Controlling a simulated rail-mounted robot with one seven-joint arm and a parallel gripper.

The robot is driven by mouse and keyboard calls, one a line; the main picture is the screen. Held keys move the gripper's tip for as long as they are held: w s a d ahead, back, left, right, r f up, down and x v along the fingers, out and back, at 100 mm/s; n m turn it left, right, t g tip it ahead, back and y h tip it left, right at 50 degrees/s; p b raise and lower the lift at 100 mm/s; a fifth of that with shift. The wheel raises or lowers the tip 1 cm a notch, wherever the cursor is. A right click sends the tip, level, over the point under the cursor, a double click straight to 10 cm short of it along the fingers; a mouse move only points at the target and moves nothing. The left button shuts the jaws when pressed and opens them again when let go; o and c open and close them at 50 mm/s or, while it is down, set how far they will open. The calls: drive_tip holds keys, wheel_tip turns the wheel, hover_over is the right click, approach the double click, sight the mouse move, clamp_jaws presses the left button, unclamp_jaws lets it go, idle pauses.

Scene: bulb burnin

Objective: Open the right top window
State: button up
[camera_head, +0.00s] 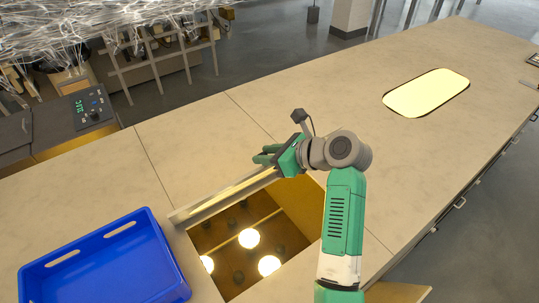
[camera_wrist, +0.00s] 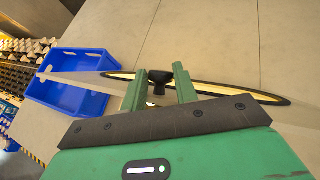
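A square opening in the counter shows glowing bulbs (camera_head: 249,238) inside. A pale panel (camera_head: 205,208) stands along its far edge, seen nearly edge-on, with a lit strip; this appears to be a raised window. In the wrist view the panel (camera_wrist: 85,76) has a thin, black-rimmed glowing pane (camera_wrist: 235,94) and a dark knob (camera_wrist: 159,75). My gripper (camera_head: 264,154) is at the panel's right end. In the wrist view its green fingers (camera_wrist: 157,72) are apart, with the knob showing between them; contact cannot be told. A second, glowing window (camera_head: 425,93) lies flat in the counter at upper right.
A blue crate (camera_head: 105,262) stands left of the opening; it also shows in the wrist view (camera_wrist: 75,96). A control panel (camera_head: 92,106) is at the far left. A wooden piece (camera_head: 398,293) juts out at the front. The counter between the two windows is clear.

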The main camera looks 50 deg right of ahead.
drive_tip(key=o, duration=0.4)
drive_tip(key=shift+d+r, duration=0.15)
drive_tip(key=shift+r, duration=0.05)
drive_tip(key=b+v, duration=0.1)
drive_tip(key=v, duration=0.6)
drive_tip(key=shift+s+r, duration=0.15)
drive_tip(key=shift+s, duration=0.15)
